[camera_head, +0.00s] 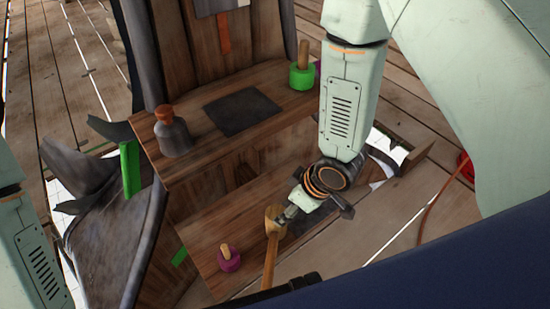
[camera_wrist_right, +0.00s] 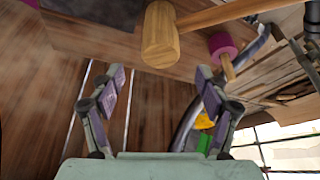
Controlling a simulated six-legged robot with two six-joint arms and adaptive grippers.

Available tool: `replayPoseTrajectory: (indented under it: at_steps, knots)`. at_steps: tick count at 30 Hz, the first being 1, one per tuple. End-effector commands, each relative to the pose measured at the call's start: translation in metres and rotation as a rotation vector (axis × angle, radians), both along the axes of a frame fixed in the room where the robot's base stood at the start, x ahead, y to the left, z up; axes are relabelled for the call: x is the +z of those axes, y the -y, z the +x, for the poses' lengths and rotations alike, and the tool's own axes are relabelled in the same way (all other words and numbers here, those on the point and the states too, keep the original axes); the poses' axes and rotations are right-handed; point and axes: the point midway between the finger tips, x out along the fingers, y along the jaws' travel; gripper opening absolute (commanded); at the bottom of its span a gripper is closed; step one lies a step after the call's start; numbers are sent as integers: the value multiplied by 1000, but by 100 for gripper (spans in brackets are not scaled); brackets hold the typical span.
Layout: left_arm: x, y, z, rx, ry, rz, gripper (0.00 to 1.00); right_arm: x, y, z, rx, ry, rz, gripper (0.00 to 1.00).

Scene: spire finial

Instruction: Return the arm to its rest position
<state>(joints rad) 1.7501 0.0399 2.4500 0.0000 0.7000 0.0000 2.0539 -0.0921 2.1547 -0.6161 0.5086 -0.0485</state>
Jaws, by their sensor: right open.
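My right arm comes down from the top in the head view. Its gripper (camera_head: 288,213) is over the lower wooden step, close to a wooden mallet (camera_head: 269,262). In the right wrist view the gripper (camera_wrist_right: 161,76) is open, with its two purple-padded fingers spread and nothing between them. The mallet's head (camera_wrist_right: 160,36) shows just beyond the fingertips, with its handle running to the upper right. In the head view only a link of my left arm shows at the left edge; its gripper is out of view.
On the upper step (camera_head: 195,98) are a grey bottle with an orange cap (camera_head: 173,133), a dark square pad (camera_head: 241,111) and a green wooden-handled piece (camera_head: 302,76). A magenta piece with a wooden peg (camera_head: 229,260) stands left of the mallet. Plank floor lies around.

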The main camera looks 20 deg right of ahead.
Motion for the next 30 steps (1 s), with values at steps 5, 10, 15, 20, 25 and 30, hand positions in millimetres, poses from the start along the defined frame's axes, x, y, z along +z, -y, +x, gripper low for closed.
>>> replayPoseTrajectory:
  at_steps: [5,10,15,20,25,30]
  knots:
    - [-9,0,0,0,0,0,51,-22,-6,5,2,-2,-1,76]
    - [-21,0,0,0,0,0,51,-50,-14,13,2,-2,-1,76]
    - [-31,0,0,0,0,0,51,-76,-21,22,2,-1,-1,76]
    - [-42,0,0,0,0,0,51,-101,-29,29,1,-1,0,76]
    - [-42,0,0,0,-1,0,51,-106,-32,34,1,0,0,76]
    - [-35,0,0,0,0,0,51,-93,-32,33,0,-1,-1,76]
